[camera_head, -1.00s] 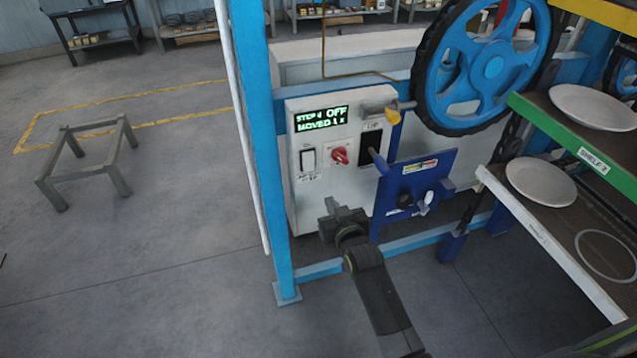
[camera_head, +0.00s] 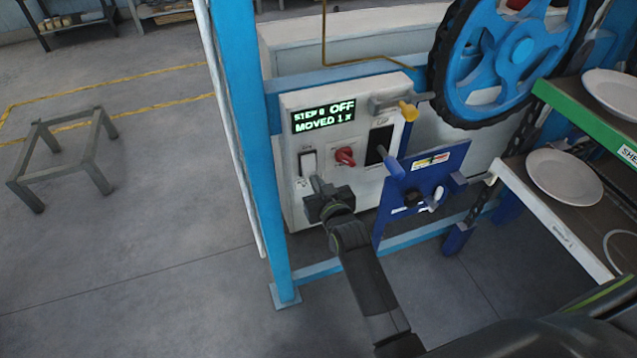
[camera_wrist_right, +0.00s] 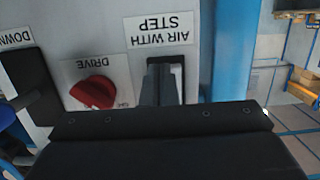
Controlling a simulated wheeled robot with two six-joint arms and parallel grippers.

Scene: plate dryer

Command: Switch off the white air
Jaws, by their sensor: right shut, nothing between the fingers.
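The white air switch (camera_head: 308,160) sits in a dark frame at the left of the white control box (camera_head: 292,205), below its display. My right gripper (camera_head: 318,183) is shut and empty, with its fingertips at the lower part of the switch. In the right wrist view the fingers (camera_wrist_right: 160,85) stand in front of the switch frame, under an upside-down label (camera_wrist_right: 160,29) reading "AIR WITH STEP". They hide most of the switch, so its position and any contact cannot be told. My left gripper is not in view.
A red drive knob (camera_head: 345,156) is right of the switch, beside a dark up/down switch (camera_head: 378,145). A blue panel (camera_head: 420,185) with handles juts out at right. A blue post (camera_head: 240,130) stands at left.

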